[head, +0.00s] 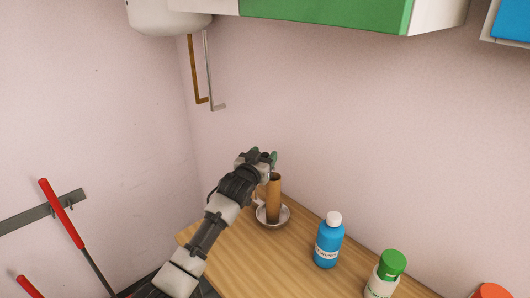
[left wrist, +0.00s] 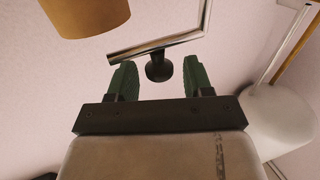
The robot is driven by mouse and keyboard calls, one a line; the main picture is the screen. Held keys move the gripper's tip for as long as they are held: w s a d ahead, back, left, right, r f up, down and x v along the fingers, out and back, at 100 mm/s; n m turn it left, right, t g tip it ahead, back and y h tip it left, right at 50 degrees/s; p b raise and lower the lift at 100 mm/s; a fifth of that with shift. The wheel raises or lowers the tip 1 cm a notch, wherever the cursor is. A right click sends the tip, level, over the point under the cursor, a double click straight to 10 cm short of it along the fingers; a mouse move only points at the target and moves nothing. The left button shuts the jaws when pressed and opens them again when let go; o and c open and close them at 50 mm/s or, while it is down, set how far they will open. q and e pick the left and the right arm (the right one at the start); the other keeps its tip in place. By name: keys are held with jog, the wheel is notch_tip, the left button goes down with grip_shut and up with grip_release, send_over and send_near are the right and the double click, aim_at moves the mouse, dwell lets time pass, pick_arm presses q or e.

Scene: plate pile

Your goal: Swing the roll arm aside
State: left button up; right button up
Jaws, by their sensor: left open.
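In the head view a brown cardboard roll (head: 274,200) stands upright on a round metal dish (head: 284,218) at the table's back corner. My left gripper (head: 267,160) is beside the top of the roll and partly covers that spot. In the left wrist view a bent chrome arm (left wrist: 150,47) with a black round knob (left wrist: 159,68) crosses just beyond my left gripper. The left gripper's green fingers are apart, one on each side of the knob, with nothing clamped. The brown roll (left wrist: 85,12) shows at the upper left. My right gripper is in neither view.
A blue bottle (head: 328,245) and a white bottle with a green cap (head: 385,275) stand right of the dish on the wooden table (head: 260,265). A white heater (head: 165,17) with two pipes hangs on the wall above. Red-handled tools hang at the left.

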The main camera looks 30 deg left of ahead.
pick_arm(q)
jog(key=shift+w, duration=0.6)
jog(key=shift+c, duration=0.5)
grip_shut()
